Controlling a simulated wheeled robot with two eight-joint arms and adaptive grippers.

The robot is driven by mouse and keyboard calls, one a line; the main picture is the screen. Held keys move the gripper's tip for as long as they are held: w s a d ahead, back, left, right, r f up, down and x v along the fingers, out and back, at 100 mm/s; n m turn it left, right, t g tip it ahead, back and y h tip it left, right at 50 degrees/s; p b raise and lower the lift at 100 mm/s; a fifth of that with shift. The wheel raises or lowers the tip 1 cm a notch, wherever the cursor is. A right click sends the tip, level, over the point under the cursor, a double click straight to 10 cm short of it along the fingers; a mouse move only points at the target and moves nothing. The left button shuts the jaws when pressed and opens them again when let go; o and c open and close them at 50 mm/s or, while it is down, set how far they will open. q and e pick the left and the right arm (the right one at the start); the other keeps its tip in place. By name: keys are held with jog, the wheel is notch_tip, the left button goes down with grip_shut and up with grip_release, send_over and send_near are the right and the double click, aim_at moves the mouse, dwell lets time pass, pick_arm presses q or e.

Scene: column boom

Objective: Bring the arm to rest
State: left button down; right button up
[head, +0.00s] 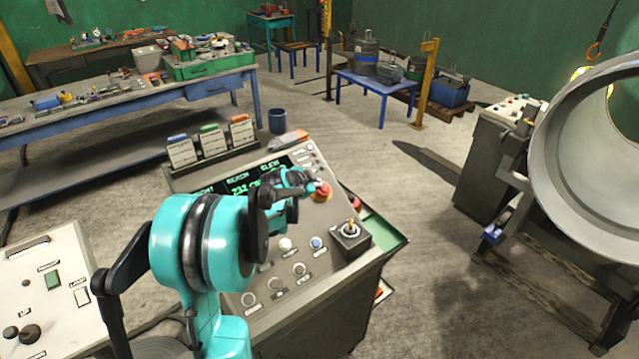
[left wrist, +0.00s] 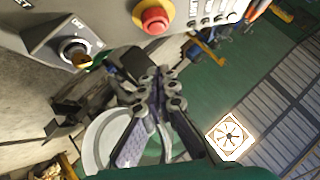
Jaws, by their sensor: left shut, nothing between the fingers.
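My left arm reaches in teal over the sloped control console (head: 335,262) in the head view. My left gripper (head: 314,186) is small and partly hidden by my own wrist there, close to the red mushroom button (head: 322,193) in the picture. In the left wrist view, the gripper (left wrist: 158,78) has its fingers together with nothing between them. The red button (left wrist: 153,16) and the rotary switch (left wrist: 75,52) show beyond the fingertips. I cannot tell the exact gap to the panel. My right gripper is not in view.
The rotary switch (head: 351,230) stands out from the console's right side. Three card holders (head: 210,143) stand along its back edge. A large grey pipe (head: 590,160) is at right. Floor between is clear.

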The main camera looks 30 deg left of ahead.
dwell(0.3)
pick_arm(q)
jog(key=s+d+f+n+g+h+b, duration=0.1)
jog(key=s+d+f+n+g+b, duration=0.15)
jog(key=s+d+b, duration=0.85)
jog(key=s+d+f+n+b, duration=0.1)
jog(key=s+d+f+n, duration=0.1)
jog(key=s+d+f, duration=0.3)
jog(key=s+d+f+n+g+b, duration=0.1)
jog(key=s+d+f+n, duration=0.1)
jog(key=s+d+f, duration=0.3)
jog(key=s+d, duration=0.4)
jog(key=s, duration=0.5)
jog(key=shift+d+n, duration=0.15)
jog(key=shift+n, duration=0.2)
